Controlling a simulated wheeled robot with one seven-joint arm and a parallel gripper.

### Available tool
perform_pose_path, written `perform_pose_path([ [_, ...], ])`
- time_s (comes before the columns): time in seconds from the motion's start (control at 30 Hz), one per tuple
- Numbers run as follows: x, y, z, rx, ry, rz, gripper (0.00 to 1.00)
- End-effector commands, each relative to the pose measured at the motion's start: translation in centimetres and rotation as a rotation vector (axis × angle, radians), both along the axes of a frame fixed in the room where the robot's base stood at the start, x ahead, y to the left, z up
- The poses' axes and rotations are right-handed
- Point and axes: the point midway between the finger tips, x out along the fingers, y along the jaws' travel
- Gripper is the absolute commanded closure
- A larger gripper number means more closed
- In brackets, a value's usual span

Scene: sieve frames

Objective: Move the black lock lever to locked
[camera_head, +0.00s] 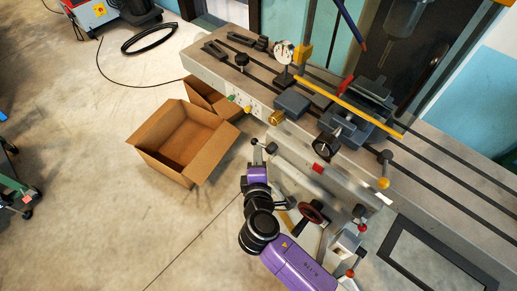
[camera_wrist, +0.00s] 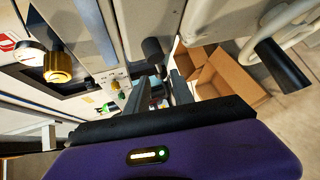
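My gripper (camera_head: 262,153) is in front of the machine's front edge, just right of the cardboard boxes. In the wrist view, its two grey fingers (camera_wrist: 160,92) stand apart with a gap between them. A short black knob or lever end (camera_wrist: 153,48) shows just beyond the fingertips, roughly in line with the gap. It seems to be the black lock lever; a dark knob also shows beside the fingertips in the head view (camera_head: 271,147). Contact with the fingers cannot be told. Its locked or unlocked marking is not readable.
The machine table (camera_head: 450,165) carries a vise (camera_head: 365,105), a dial gauge (camera_head: 284,52) and a yellow bar. Two open cardboard boxes (camera_head: 205,128) stand on the floor at left. Another black handle (camera_wrist: 280,65) is at the wrist view's right. A brass knob (camera_wrist: 58,67) is at its left.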

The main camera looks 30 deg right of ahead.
Motion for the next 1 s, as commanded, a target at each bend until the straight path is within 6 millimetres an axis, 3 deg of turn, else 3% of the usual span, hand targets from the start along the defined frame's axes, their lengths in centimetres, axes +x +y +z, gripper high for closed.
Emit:
perform_pose_path([
  [0.37,-1.0,0.4,0.4,0.001,0.000,-0.001,0.71],
  [0.4,-1.0,0.4,0.4,0.001,0.000,-0.001,0.73],
  [0.53,-0.7,0.8,0.5,0.021,-0.014,0.008,0.98],
  [0.73,0.5,4.6,2.2,0.244,-0.111,0.119,1.00],
  [0.83,-1.0,6.3,2.7,0.422,-0.153,0.181,1.00],
  [1.0,-5.1,7.3,3.6,0.688,-0.203,0.232,1.00],
])
